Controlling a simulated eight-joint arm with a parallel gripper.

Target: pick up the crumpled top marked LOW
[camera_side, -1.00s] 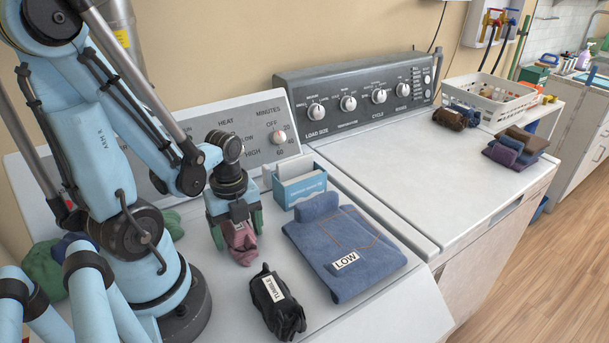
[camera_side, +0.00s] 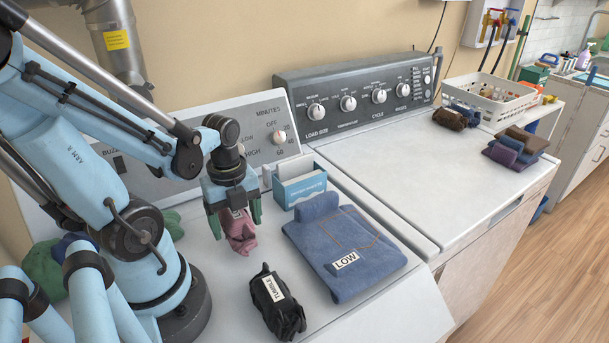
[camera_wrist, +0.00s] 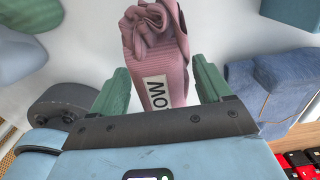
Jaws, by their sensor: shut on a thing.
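The crumpled top (camera_side: 242,242) is dusty pink and hangs bunched between the green fingers of my gripper (camera_side: 234,216). My gripper is shut on it and holds it just above the white dryer top. In the wrist view the pink top (camera_wrist: 165,60) sits between the two fingers (camera_wrist: 160,88). Its white label shows upside down there, partly cut off, and seems to read LOW. A flat, folded blue garment (camera_side: 345,250), also labelled LOW, lies on the dryer to the right of my gripper.
A black crumpled bundle labelled TUMBLE (camera_side: 278,304) lies in front. A blue-and-white box (camera_side: 300,187) stands behind, near the control panel. Green and dark blue cloths (camera_side: 45,268) lie at the left. The washer top (camera_side: 430,165) at right is mostly clear, with folded clothes and a white basket (camera_side: 490,100) farther back.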

